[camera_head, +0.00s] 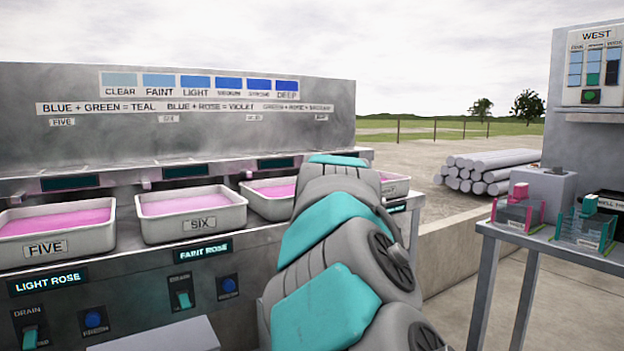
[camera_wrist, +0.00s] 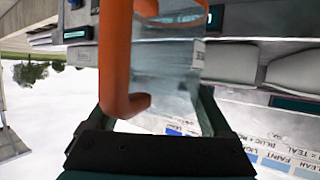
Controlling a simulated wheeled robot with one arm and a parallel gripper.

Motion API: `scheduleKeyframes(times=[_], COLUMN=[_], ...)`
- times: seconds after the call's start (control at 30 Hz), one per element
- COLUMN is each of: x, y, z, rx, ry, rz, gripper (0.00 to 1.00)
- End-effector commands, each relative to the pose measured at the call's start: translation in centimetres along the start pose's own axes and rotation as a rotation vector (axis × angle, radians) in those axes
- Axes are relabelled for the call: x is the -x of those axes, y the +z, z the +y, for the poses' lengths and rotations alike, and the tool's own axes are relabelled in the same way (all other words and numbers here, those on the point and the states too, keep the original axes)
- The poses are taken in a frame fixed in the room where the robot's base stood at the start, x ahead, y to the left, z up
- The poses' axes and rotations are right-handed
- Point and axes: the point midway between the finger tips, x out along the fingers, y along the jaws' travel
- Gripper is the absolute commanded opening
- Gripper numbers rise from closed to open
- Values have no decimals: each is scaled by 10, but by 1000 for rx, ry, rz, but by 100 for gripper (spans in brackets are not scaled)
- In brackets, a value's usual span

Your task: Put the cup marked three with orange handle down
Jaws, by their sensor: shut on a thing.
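The clear cup (camera_wrist: 165,75) with an orange handle (camera_wrist: 117,60) fills the middle of the wrist view, which looks upside down. My gripper (camera_wrist: 158,108) is shut on this cup, with a dark finger on each side. The wrist view shows no surface directly against the cup. A small pale label edge shows on the cup's side, but I cannot read its mark. I cannot tell what the cup contains. In the head view my own arm hides the gripper and the cup.
A metal bench carries trays of pink liquid, including FIVE (camera_head: 60,228) and SIX (camera_head: 192,213). Stacked logs (camera_head: 487,170) lie behind.

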Motion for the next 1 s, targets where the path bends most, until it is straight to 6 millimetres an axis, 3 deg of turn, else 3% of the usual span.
scheduleKeyframes(times=[0.27, 0.6, 1.0], x=[-11, -31, -46], y=[74, 183, 269], z=[36, 94, 141], rx=[-36, -85, -128], ry=[81, 211, 316], rz=[-8, -10, -6], gripper=[29, 29, 29])
